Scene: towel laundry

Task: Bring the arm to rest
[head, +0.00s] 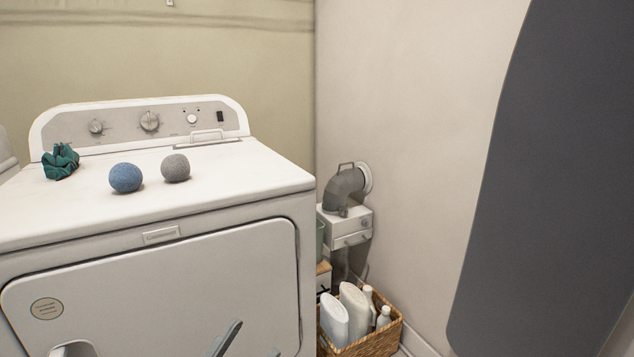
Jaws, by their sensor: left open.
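My left gripper (254,339) shows at the bottom edge of the head view, in front of the dryer's closed door. Only its grey-blue fingertips show, spread apart with nothing between them. The rest of this gripper and its arm are below the frame. My right gripper is not in view.
The white dryer (240,177) fills the left side. On its top lie a crumpled teal cloth (61,162), a blue ball (125,178) and a grey ball (175,168). A wicker basket (372,346) of bottles stands right of it, below a vent pipe (343,189). A dark grey panel (545,190) is at right.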

